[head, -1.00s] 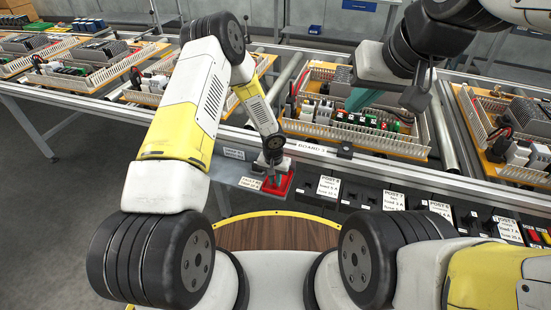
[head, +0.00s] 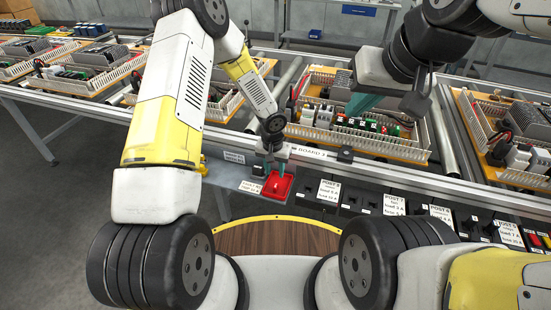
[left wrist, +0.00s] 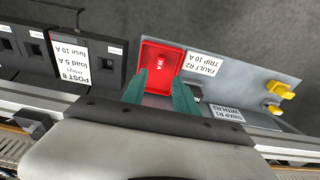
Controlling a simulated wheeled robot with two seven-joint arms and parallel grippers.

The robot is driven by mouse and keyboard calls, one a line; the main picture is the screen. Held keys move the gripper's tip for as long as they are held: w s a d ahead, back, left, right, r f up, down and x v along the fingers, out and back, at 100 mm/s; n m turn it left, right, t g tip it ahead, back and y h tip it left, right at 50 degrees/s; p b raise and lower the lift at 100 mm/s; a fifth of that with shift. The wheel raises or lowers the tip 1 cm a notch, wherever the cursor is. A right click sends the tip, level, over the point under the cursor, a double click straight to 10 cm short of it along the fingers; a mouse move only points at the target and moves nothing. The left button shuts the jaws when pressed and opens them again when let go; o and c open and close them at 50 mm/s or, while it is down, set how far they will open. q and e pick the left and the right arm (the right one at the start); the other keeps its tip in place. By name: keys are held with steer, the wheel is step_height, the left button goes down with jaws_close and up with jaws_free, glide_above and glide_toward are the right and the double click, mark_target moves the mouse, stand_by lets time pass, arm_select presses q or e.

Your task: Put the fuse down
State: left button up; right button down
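The red fuse (head: 275,185) lies in a small red tray (head: 287,193) on the grey panel in front of the rail. The left wrist view shows the fuse (left wrist: 160,63) in the tray (left wrist: 148,97), with small lettering on top. My left gripper (head: 269,170) is just above the tray. In the left wrist view its two teal fingertips (left wrist: 161,78) stand apart with nothing gripped between them. My right gripper (head: 363,104) hangs over the middle board; the arm partly covers its fingers, and its opening cannot be made out.
A row of black fuse posts with white labels (head: 393,204) runs to the right of the tray. The wiring board (head: 390,150) lies on the conveyor behind. Yellow pieces (left wrist: 281,88) sit on the grey panel beside the tray.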

arm_select(q)
steer(key=s+a+r+n+t, duration=0.15)
steer(key=a+r, duration=0.25)
steer(key=r, duration=0.6)
steer(key=s+a+r, duration=0.2)
steer(key=a+r, duration=0.1)
steer(key=r, duration=0.6)
steer(key=s+a+r+t, duration=0.15)
steer(key=a+r, duration=0.25)
steer(key=r, duration=0.6)
steer(key=s+a+r+t+h, duration=0.1)
steer(key=s+r, duration=0.5)
steer(key=s, duration=0.3)
steer(key=s+a+r+n, duration=0.1)
steer(key=s+r, duration=0.5)
steer(key=s, duration=0.4)
steer(key=shift+a+t+h, duration=0.2)
steer(key=shift+t+h, duration=0.2)
